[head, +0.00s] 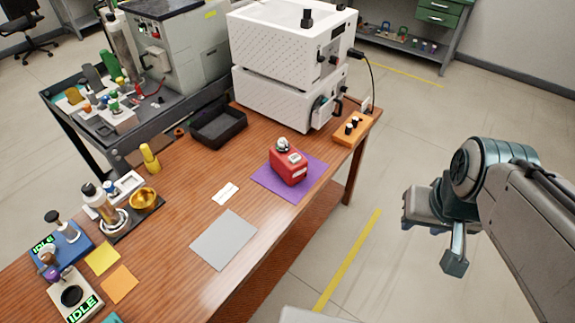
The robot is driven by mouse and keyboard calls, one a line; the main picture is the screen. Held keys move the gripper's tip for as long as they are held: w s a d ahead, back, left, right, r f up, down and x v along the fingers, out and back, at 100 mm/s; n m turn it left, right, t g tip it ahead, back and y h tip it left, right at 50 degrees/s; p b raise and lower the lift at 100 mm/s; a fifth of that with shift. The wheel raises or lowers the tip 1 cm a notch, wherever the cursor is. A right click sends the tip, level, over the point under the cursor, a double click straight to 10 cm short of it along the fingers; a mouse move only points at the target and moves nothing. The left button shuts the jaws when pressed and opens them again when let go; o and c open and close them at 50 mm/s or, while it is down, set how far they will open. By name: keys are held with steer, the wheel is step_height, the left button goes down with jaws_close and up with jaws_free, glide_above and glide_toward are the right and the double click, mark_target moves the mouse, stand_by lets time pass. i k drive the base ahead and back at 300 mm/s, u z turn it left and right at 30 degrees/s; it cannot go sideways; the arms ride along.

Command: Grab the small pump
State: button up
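A small red box-shaped device with a silver and dark fitting on top, which looks like the small pump (288,165), stands upright on a purple mat (266,190). The mat lies near the right edge of the wooden table. My gripper (440,232) is off the table to the right, over the floor and well apart from the red pump. Nothing is visible in it. Its fingers are partly hidden by their own angle, so how far apart they are is unclear.
Stacked white machines (285,62) stand behind the pump, with an orange block with black knobs (353,129) to its right. Open floor separates my arm from the table.

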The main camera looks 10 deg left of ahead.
mark_target(292, 174)
steer(key=z, duration=0.05)
steer(key=i, duration=1.2)
steer(key=u, duration=0.65)
